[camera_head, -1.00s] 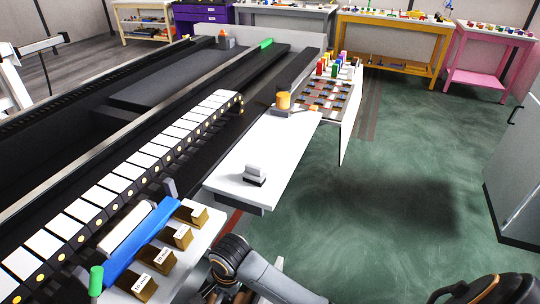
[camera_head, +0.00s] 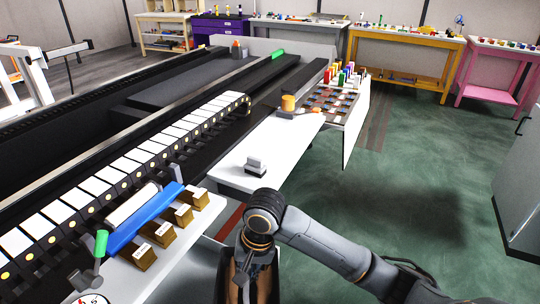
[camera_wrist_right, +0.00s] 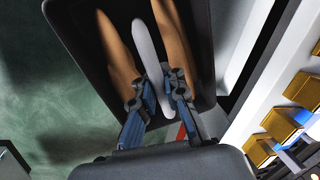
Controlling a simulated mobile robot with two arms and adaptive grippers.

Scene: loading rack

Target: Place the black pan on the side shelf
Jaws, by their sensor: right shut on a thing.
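The black pan (camera_head: 224,276) hangs below my right wrist at the bottom of the head view. It shows as a deep black tray with brown and whitish inner surfaces. The right wrist view shows its dark wall (camera_wrist_right: 75,35) around two long brown shapes and a whitish ridge between them. My right gripper (camera_wrist_right: 157,85) is shut on the pan at this middle ridge; the exact contact is partly hidden. A white side shelf (camera_head: 290,140) lies beyond the pan, with a small grey-and-black block (camera_head: 256,166) on it. My left gripper is not in view.
A white ledge (camera_head: 187,240) with several brown-gold blocks and a blue sheet (camera_head: 145,220) lies left of the pan. A tool board (camera_head: 328,100) with colored items stands past the shelf. Green floor is open to the right.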

